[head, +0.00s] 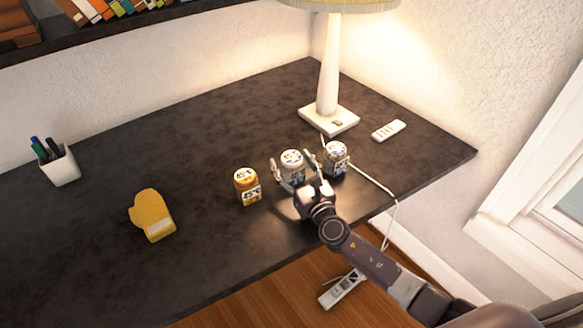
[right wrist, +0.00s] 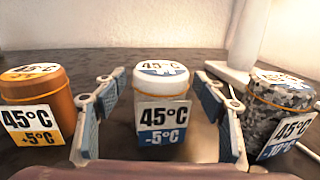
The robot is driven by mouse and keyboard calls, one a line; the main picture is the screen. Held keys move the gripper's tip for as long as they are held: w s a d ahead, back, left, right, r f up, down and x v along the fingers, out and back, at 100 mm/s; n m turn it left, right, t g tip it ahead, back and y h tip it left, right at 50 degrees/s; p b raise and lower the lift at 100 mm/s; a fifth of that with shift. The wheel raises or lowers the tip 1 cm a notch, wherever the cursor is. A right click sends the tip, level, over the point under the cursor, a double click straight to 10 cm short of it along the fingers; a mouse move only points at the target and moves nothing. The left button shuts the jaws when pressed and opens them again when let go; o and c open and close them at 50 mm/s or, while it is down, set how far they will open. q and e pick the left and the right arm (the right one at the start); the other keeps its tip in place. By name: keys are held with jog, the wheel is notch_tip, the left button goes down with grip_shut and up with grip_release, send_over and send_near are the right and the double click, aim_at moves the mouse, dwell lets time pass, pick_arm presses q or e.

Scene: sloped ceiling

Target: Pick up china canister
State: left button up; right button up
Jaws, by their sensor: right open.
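A white canister (head: 291,158), which looks like the china one, stands upright on the dark desk. It carries a label reading 45°C and -5°C, seen in the right wrist view (right wrist: 162,88). My right gripper (head: 292,165) is open, with one finger on either side of this canister. In the right wrist view the fingers (right wrist: 154,95) show gaps to the canister on both sides. My left gripper is not in view.
An orange canister (head: 247,187) stands left of the white one, and a grey speckled canister (head: 336,158) stands close on the right. A lamp (head: 329,120), remote (head: 389,130), yellow mitt (head: 152,215) and pen cup (head: 58,166) are also on the desk (head: 120,270).

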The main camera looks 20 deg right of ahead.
jog(key=shift+w+r, duration=0.1)
jog(key=shift+w, duration=0.05)
jog(key=c, duration=1.4)
